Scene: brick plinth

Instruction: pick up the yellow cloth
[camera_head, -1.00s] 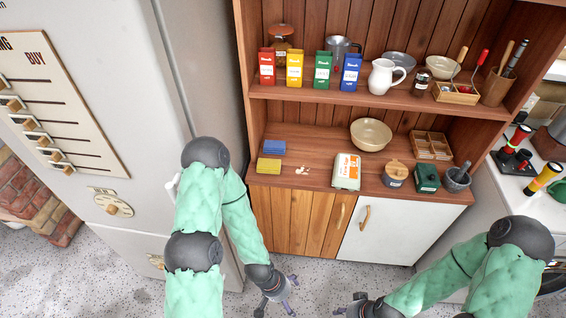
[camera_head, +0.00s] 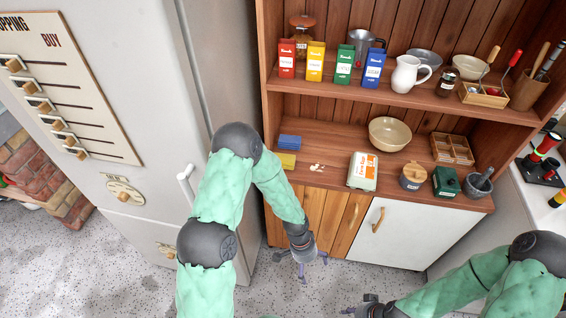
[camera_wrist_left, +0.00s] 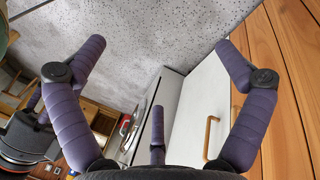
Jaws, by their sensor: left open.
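The yellow cloth (camera_head: 287,160) is a small flat folded piece on the left end of the cabinet's counter (camera_head: 335,185), just in front of a blue folded cloth (camera_head: 290,141). My left arm partly covers its left side. My left gripper (camera_head: 303,266) is open and empty, low in front of the wooden cabinet door, below the counter and apart from the cloth. In the left wrist view its purple fingers (camera_wrist_left: 157,75) are spread, with no cloth between them. My right gripper (camera_head: 352,311) shows only partly at the bottom edge; its jaw state is unclear.
Right of the cloth lie pale crumbs (camera_head: 317,168), a paper bag (camera_head: 363,172), a beige bowl (camera_head: 390,133), a lidded jar (camera_head: 413,177) and a mortar (camera_head: 478,184). The shelf (camera_head: 400,97) overhangs behind. The fridge (camera_head: 130,100) stands close on the left.

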